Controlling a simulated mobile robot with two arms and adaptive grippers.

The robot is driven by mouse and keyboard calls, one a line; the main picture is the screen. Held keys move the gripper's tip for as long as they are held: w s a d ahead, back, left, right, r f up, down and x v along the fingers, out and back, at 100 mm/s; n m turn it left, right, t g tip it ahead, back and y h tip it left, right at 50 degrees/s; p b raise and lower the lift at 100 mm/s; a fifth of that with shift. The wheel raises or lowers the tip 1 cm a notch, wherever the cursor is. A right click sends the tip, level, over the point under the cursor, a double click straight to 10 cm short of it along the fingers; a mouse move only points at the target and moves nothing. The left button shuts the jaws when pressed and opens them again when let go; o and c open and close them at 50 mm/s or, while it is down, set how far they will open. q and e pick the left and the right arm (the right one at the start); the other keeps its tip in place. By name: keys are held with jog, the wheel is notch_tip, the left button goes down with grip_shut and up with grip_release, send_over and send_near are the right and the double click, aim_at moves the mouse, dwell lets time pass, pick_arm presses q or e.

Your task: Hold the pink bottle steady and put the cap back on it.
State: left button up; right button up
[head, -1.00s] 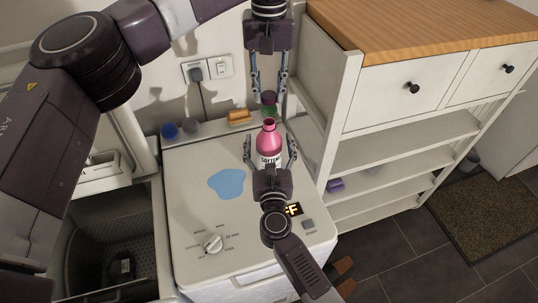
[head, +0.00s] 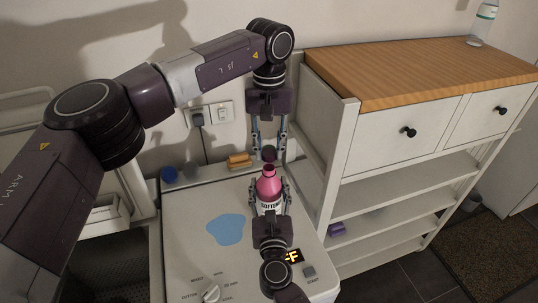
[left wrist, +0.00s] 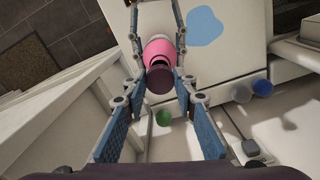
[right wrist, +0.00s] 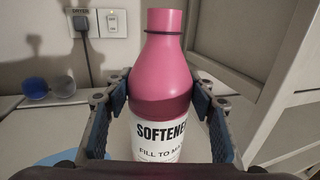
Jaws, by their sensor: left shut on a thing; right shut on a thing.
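The pink bottle (head: 269,188) with a white label stands upright and uncapped on the white machine top. My right gripper (head: 270,198) is shut around its body; the right wrist view shows the bottle (right wrist: 162,88) between the fingers. My left gripper (head: 269,148) points down from above, shut on a dark maroon cap (head: 269,154). The cap is just above the bottle's open neck, apart from it in the head view. In the left wrist view the cap (left wrist: 160,80) partly overlaps the bottle (left wrist: 160,50), so the gap is hard to judge there.
A blue cap (head: 169,174), an orange block (head: 239,161) and a green cap (left wrist: 163,117) lie along the machine's back edge. A blue puddle (head: 226,229) lies left of the bottle. A white shelf unit (head: 345,150) stands close on the right.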

pick_arm(q)
jog(key=shift+f, duration=0.8)
jog(key=shift+f, duration=0.9)
jog(key=shift+f, duration=0.55)
jog(key=m, duration=0.6)
jog(key=shift+a+m, duration=0.1)
jog(key=shift+m, duration=0.2)
jog(key=o, duration=0.7)
jog(key=shift+c, duration=0.2)
jog(key=shift+r, duration=0.1)
